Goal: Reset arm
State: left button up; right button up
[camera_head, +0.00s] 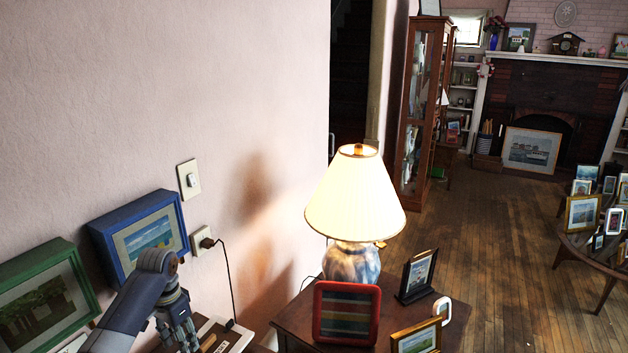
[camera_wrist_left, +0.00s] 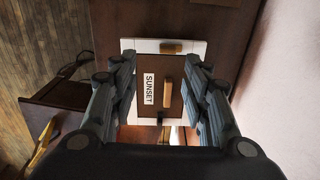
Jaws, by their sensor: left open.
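My left gripper (camera_head: 180,328) comes in from the lower left of the head view, beside the wall and over low furniture at the bottom edge. In the left wrist view, my left gripper (camera_wrist_left: 160,65) is open, with one finger on each side. Between the fingers in that picture, a brown panel (camera_wrist_left: 173,117) shows a white label reading SUNSET and a small wooden handle. Nothing is clearly gripped. I cannot tell how far the panel is from the fingers. My right gripper is in neither view.
A blue picture frame (camera_head: 138,238) and a green one (camera_head: 45,298) are close to my left arm by the wall. A lit lamp (camera_head: 355,195) and a red frame (camera_head: 346,313) stand on a wooden table. Open wooden floor (camera_head: 500,250) lies beyond.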

pick_arm(q)
jog(key=s+d+f+t, duration=0.2)
jog(key=s+d+f, duration=0.8)
jog(key=s+d, duration=0.45)
jog(key=s+d+r+n+t, duration=0.1)
jog(key=s+r, duration=0.2)
jog(key=s, duration=0.6)
jog(key=s+d+r+n+t, duration=0.15)
jog(key=s+r, duration=0.25)
jog(key=s, duration=0.6)
notch_tip(320, 180, down, 30)
jog(key=s+g+b, duration=0.2)
jog(key=s+a+f+g, duration=0.1)
jog(key=s+a+f, duration=0.2)
jog(key=s+f, duration=1.2)
jog(key=shift+s+a+f+b, duration=0.2)
jog(key=shift+s+f+b, duration=0.2)
jog(key=shift+s, duration=0.2)
